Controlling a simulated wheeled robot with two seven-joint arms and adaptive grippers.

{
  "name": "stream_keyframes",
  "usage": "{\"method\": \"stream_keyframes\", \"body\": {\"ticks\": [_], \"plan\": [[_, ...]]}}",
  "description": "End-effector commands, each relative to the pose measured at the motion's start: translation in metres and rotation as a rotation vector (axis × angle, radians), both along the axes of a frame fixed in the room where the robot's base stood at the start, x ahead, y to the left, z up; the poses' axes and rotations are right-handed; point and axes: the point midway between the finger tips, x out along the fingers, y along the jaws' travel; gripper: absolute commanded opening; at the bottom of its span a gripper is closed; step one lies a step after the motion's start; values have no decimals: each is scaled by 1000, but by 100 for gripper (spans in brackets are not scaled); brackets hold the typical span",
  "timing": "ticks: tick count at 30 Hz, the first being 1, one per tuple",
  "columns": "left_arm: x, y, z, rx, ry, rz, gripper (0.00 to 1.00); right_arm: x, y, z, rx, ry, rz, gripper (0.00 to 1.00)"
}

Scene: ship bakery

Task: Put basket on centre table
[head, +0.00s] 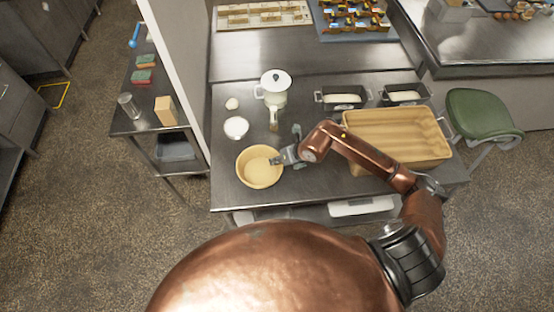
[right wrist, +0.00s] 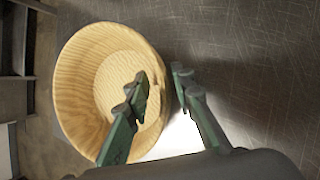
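A round, light wooden bowl-shaped basket (head: 254,178) stands upright near the left front of the steel table (head: 230,112). It fills the left of the right wrist view (right wrist: 85,65). My right gripper (head: 279,157) is at the basket's right rim. In the right wrist view my right gripper (right wrist: 160,78) has one finger over the inside of the basket and the other at or just outside the rim. A gap shows between the fingertips, and firm contact cannot be seen. My left gripper is not in view.
A large ribbed wooden tub (head: 400,130) fills the table's right side beneath my right arm. A white lidded pot (head: 273,92), a white bowl (head: 236,128) and two black loaf tins (head: 343,98) stand behind. A green stool (head: 480,112) is at right. A side table (head: 135,122) stands left.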

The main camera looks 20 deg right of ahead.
Motion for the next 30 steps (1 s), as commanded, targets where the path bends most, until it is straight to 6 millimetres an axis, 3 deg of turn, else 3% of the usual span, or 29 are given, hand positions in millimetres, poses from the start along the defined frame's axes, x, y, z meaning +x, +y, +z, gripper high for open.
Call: {"method": "stream_keyframes", "body": {"ticks": [15, 21, 30], "plan": [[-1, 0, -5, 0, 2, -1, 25, -43, -27, 81, -2, -2, -1, 22], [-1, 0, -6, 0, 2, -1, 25, -50, -30, 94, -1, -1, -1, 22], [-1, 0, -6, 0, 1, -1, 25, -51, -31, 95, 0, -1, 0, 22]]}}
